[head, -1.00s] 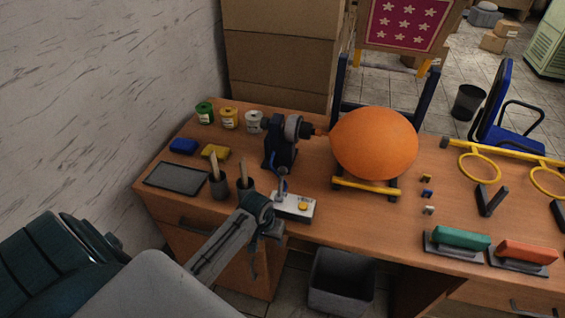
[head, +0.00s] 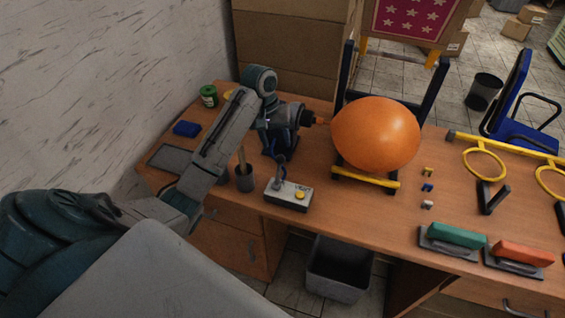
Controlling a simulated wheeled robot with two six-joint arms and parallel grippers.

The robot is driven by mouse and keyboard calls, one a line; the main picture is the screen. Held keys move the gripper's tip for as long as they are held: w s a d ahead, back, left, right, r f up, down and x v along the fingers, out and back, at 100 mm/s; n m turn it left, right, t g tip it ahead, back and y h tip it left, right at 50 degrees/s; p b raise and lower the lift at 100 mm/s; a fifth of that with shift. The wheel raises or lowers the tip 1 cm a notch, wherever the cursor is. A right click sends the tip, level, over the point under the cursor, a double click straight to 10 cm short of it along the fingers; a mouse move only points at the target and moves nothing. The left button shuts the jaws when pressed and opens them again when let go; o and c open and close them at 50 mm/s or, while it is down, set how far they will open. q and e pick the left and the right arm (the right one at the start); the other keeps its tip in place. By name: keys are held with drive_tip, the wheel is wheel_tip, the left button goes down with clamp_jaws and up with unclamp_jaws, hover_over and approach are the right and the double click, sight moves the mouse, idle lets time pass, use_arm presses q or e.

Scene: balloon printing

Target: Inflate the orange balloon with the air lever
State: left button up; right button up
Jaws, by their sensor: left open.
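The orange balloon (head: 375,134) is round and full, mounted at the nozzle of the dark inflating machine (head: 288,122), above a yellow-barred stand (head: 366,180). My right gripper is not in view.
A dark cup (head: 244,179) stands left of the control box. A green can (head: 208,96) and a blue block (head: 186,129) sit at the back left. Green (head: 457,236) and orange (head: 522,253) stamps lie at the right front. A grey bin (head: 338,270) is below the desk.

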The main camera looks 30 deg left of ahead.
sight(282, 163)
use_arm(q)
wheel_tip(282, 163, down, 3)
drive_tip(key=shift+s+d+b, duration=0.1)
drive_tip(key=shift+d+b, duration=0.05)
drive_tip(key=shift+b, duration=0.8)
drive_tip(key=shift+d+f+p, duration=0.15)
drive_tip(key=shift+f+p, duration=0.35)
drive_tip(key=shift+p, duration=0.5)
drive_tip(key=f, duration=0.1)
drive_tip(key=f+p, duration=0.1)
drive_tip(key=f, duration=0.1)
drive_tip(key=d+f, duration=0.1)
drive_tip(key=f, duration=0.1)
drive_tip(key=shift+w+f, duration=0.1)
drive_tip(key=shift+w, duration=0.25)
drive_tip(key=shift+f+p, duration=0.3)
drive_tip(key=shift+f, duration=0.2)
drive_tip(key=shift+c, duration=0.2)
clamp_jaws()
drive_tip(key=shift+w, duration=0.1)
